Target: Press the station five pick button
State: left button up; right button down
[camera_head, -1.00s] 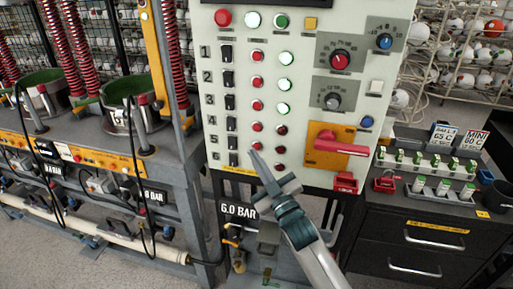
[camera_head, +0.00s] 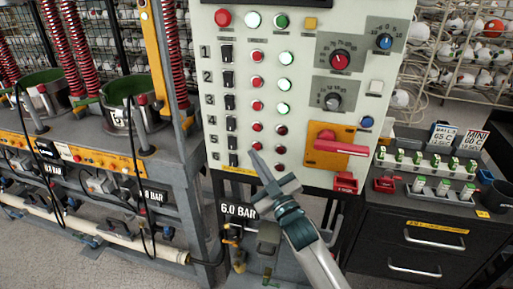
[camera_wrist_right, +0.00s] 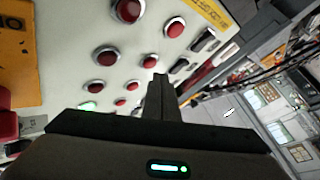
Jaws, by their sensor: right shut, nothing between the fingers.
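The pale control panel (camera_head: 305,40) has numbered rows, each with a black switch, a red button and a lamp. The station five red button (camera_head: 256,145) sits in the row marked 5; in the right wrist view it shows (camera_wrist_right: 149,61) just beyond my fingertips. My right gripper (camera_head: 253,152) is shut and empty, its tips just below that button in the head view. I cannot tell whether they touch it. The row five lamp (camera_head: 280,149) is dark red. My fingers hide the row six red button in the head view. My left gripper is not in view.
A red-handled switch on an orange plate (camera_head: 322,157) sticks out right of the button rows. A dark drawer cabinet (camera_head: 420,225) stands right of the panel. Press frames with red springs (camera_head: 85,45) stand on the left. Ball racks (camera_head: 465,55) fill the back right.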

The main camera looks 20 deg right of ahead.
jog(key=shift+w+d, duration=0.45)
jog(key=shift+w, duration=0.2)
dwell(1.4)
jog(key=shift+s+a, duration=0.1)
jog(key=shift+s, duration=0.05)
jog(key=shift+s+a+p, duration=0.35)
jog(key=shift+s+p, duration=0.1)
jog(key=shift+s, duration=0.1)
dwell(0.4)
jog(key=shift+s+a+p, duration=0.45)
jog(key=shift+s+a, duration=0.25)
jog(key=shift+s, duration=0.35)
jog(key=shift+s+a+p, duration=0.4)
jog(key=shift+s+a, duration=0.3)
jog(key=shift+s, duration=0.3)
